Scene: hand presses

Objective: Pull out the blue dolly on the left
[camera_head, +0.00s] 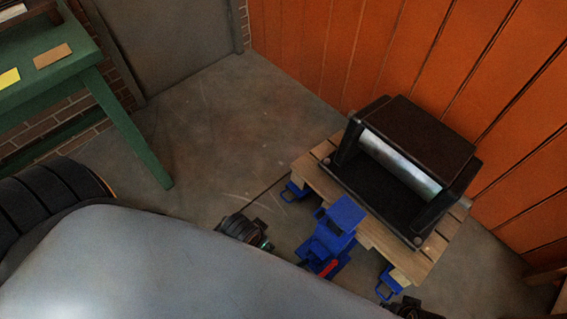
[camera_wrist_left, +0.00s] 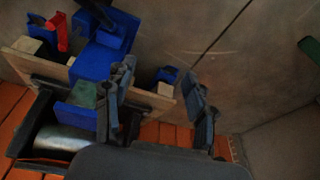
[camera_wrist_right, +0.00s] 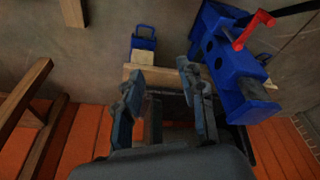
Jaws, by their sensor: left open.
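The left blue dolly (camera_head: 295,191) sits on the floor by the pallet's left corner, its handle loop facing outward. In the left wrist view it (camera_wrist_left: 166,76) appears between the spread fingers of my left gripper (camera_wrist_left: 160,105), which is open and empty, apart from it. In the head view the left wrist (camera_head: 245,232) is low, left of the pallet. A second blue dolly (camera_head: 391,282) is at the pallet's near right corner. My right gripper (camera_wrist_right: 160,95) has its fingers apart and empty; that dolly (camera_wrist_right: 143,42) shows beyond them.
A blue lifting jack (camera_head: 335,228) with a red lever (camera_head: 328,268) stands against the pallet's front between the dollies. The wooden pallet (camera_head: 428,268) carries a black roller press (camera_head: 415,140). An orange wall (camera_head: 320,45) is behind. Floor left of the pallet is open, towards a green bench (camera_head: 130,130).

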